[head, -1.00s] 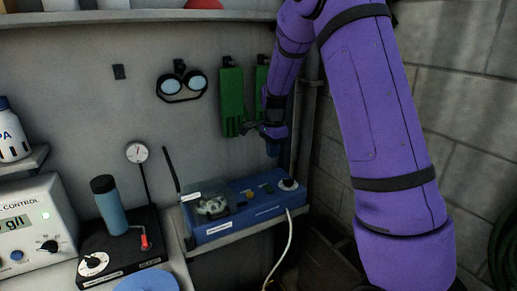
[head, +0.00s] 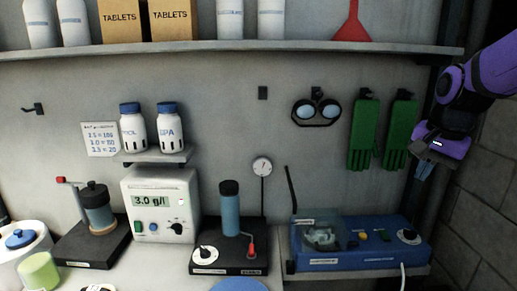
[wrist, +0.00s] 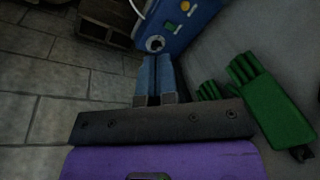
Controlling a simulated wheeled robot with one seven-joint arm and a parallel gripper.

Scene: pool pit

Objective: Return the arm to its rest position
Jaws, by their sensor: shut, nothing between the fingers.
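My purple arm (head: 492,72) comes in from the right edge of the head view. My gripper (head: 424,172) hangs in front of the wall's right end, beside the green gloves, and its blue fingers point down. In the wrist view my gripper's blue fingers (wrist: 157,66) lie side by side, shut and empty. They point towards the blue device's knob end but look apart from it.
Green gloves (head: 364,134) and goggles (head: 316,110) hang on the wall. The blue device (head: 355,262) sits on a ledge below, its white cable hanging down. A block wall (head: 487,190) stands close at right. A shelf (head: 230,50) runs above.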

